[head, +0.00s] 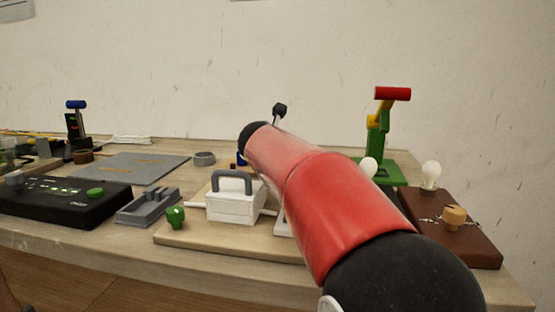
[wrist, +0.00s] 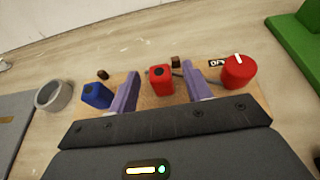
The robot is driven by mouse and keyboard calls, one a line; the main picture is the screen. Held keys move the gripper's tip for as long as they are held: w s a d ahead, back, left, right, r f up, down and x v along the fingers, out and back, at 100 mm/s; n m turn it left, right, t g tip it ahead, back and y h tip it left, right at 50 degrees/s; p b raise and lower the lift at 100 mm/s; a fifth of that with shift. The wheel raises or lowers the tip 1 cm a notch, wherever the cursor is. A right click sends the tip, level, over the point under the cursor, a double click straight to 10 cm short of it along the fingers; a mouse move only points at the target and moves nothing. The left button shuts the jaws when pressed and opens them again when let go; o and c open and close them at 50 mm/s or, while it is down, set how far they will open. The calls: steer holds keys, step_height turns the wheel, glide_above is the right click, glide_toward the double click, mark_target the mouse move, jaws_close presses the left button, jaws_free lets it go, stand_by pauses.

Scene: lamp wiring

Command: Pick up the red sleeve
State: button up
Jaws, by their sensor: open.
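In the wrist view, the red sleeve (wrist: 161,84), a small red block with a dark hole in its face, sits on a wooden board (wrist: 150,100). My gripper (wrist: 160,70) has its two purple fingers apart, one on each side of the red sleeve, with visible gaps. I cannot tell how far above the board the fingertips are. A similar blue sleeve (wrist: 97,95) lies just left of the left finger. In the head view my arm hides the red sleeve and the gripper.
A red knob (wrist: 238,72) with a white mark stands right of the right finger. A grey ring (wrist: 53,96) lies at left. A green stand with a red-topped arm (head: 377,135), a brown bulb board (head: 455,235) and a white box with a grey handle (head: 235,205) crowd the table.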

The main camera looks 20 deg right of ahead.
steer(key=shift+w+d+f, duration=0.2)
steer(key=shift+w+d, duration=0.15)
steer(key=shift+w, duration=0.15)
steer(key=c, duration=1)
steer(key=shift+c, duration=0.3)
steer(key=shift+r, duration=0.1)
step_height(320, 180, up, 20)
steer(key=p, duration=0.1)
steer(key=shift+p, duration=0.4)
